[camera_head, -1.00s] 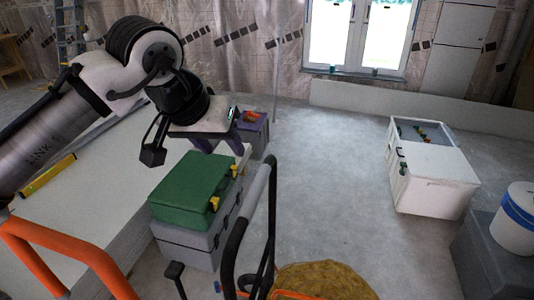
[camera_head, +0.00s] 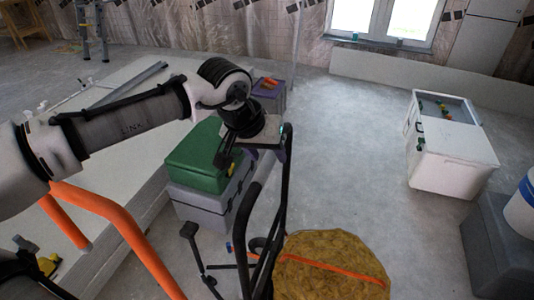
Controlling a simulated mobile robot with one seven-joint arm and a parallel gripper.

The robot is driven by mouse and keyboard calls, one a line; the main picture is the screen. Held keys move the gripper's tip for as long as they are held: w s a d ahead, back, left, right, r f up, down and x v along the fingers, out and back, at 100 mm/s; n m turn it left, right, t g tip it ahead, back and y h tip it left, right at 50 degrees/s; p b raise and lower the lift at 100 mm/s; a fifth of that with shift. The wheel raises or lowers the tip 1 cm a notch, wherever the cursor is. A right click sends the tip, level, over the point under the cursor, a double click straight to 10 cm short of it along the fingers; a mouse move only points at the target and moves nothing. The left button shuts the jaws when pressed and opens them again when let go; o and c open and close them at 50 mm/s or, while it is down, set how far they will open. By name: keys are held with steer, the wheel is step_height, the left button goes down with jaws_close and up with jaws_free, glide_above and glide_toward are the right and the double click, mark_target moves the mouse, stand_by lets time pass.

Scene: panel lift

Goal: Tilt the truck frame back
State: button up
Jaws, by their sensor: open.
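The truck frame (camera_head: 243,235) is a black tubular frame in the lower middle of the head view, standing upright or nearly so. A round yellow-brown bundle (camera_head: 325,258) with an orange strap across it sits directly to its right. My gripper (camera_head: 278,138) is at the upper end of the frame's long tube, with my arm reaching in from the left. It is open. Its fingers are mostly hidden behind the wrist and overlap the tube, so I cannot tell whether they touch or surround it.
A green case (camera_head: 193,158) on grey boxes (camera_head: 195,205) stands left of the frame. Orange tubes (camera_head: 112,208) cross the lower left before a pale panel stack (camera_head: 115,115). A white chest (camera_head: 450,160) stands right. Open floor (camera_head: 350,150) lies between.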

steer(key=shift+w+d+f, duration=0.1)
steer(key=shift+f, duration=0.25)
steer(key=shift+c, duration=0.5)
jaws_close()
